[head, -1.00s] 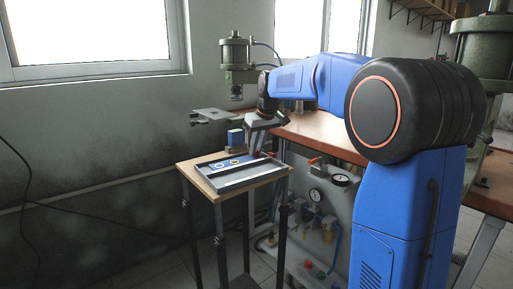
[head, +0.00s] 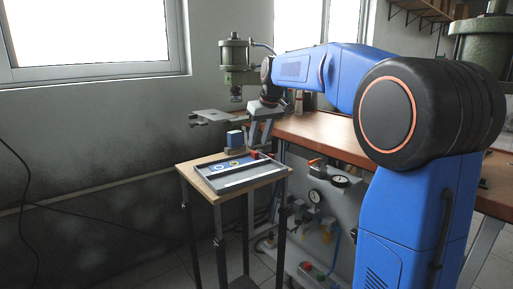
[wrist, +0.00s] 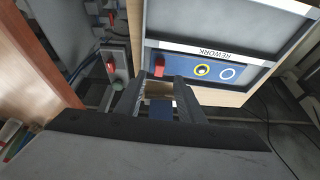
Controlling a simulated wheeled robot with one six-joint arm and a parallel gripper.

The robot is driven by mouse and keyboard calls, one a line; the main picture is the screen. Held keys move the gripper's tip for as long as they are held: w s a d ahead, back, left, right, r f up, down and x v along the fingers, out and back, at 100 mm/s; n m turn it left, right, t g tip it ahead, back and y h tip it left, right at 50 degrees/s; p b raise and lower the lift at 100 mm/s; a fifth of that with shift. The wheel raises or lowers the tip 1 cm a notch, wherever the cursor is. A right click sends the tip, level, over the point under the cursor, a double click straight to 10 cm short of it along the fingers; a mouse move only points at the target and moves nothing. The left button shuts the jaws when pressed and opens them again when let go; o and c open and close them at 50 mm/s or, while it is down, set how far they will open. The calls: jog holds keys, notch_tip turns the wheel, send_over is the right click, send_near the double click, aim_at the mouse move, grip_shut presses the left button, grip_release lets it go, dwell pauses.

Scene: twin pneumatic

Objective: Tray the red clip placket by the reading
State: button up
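The red clip placket (head: 255,155) sits at the right end of a blue strip in a grey tray (head: 236,182). In the wrist view, the red clip placket (wrist: 159,66) is just beyond my fingertips, by the tray's rim. The tray's wall (wrist: 215,59) shows there with a REWORK label, and the blue strip bears a yellow ring and a white ring. My gripper (head: 259,136) is above the tray's back right corner, apart from the red placket. In the wrist view, my gripper (wrist: 158,93) has its fingers spread, with no red piece between them.
The tray rests on a small wooden-topped stand (head: 205,185). A press (head: 236,68) stands at the back. A wooden bench (head: 320,133) and a panel with gauges (head: 315,196) are to the right. The floor at left has cables.

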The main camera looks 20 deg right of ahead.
jog(key=v, duration=1.2)
jog(key=s+a+f+m, duration=0.1)
jog(key=s+a+f, duration=0.1)
jog(key=s+f, duration=1.3)
jog(key=s+a+f+m+h, duration=0.1)
jog(key=s+a+f, duration=0.1)
jog(key=s+f, duration=1.3)
jog(key=s, duration=0.8)
jog(key=shift+f+m, duration=0.3)
jog(key=shift+f, duration=0.1)
jog(key=shift+s, duration=0.1)
